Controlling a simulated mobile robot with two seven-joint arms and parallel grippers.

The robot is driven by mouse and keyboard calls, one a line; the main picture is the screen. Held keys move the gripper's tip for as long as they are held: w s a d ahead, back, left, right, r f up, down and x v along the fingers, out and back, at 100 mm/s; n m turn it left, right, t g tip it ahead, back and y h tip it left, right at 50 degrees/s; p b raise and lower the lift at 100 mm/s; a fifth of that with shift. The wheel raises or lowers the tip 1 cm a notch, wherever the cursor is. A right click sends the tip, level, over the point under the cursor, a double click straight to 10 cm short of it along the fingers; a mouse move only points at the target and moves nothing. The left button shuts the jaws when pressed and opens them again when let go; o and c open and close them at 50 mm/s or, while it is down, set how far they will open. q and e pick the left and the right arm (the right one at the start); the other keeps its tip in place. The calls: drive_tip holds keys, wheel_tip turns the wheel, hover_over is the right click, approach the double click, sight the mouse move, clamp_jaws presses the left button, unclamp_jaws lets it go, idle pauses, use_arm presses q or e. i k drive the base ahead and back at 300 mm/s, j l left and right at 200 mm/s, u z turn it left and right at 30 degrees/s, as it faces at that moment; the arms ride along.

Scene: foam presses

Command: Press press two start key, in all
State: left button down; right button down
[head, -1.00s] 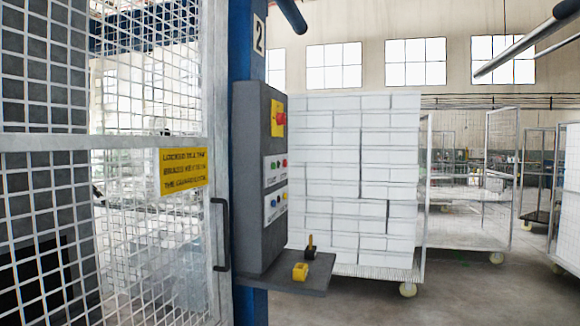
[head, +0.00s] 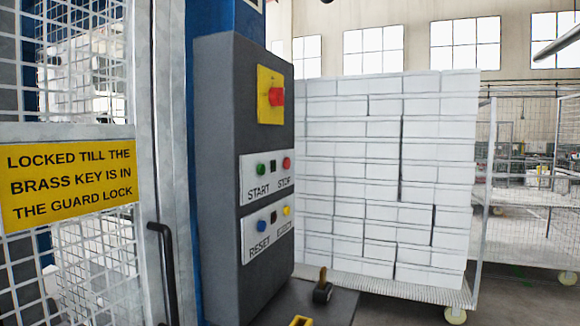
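The control box of press two (head: 222,150) is a tall dark grey box on a blue post, near the middle of the head view. The lower plate has a blue RESET key (head: 262,226) and a yellow key (head: 287,211) whose label I cannot read surely. A red knob (head: 276,96) sits on a yellow plate above. Neither of my grippers is in view.
A mesh guard door with a black handle (head: 163,268) and a yellow sign (head: 68,182) about the brass key stands at the left. A dark shelf (head: 335,306) below the box holds a black-and-brass item (head: 322,290) and a yellow one (head: 301,321). A cart of white blocks (head: 385,180) stands behind.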

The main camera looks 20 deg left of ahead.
sight(262, 168)
drive_tip(key=i+l+z, duration=0.1)
drive_tip(key=i, duration=0.85)
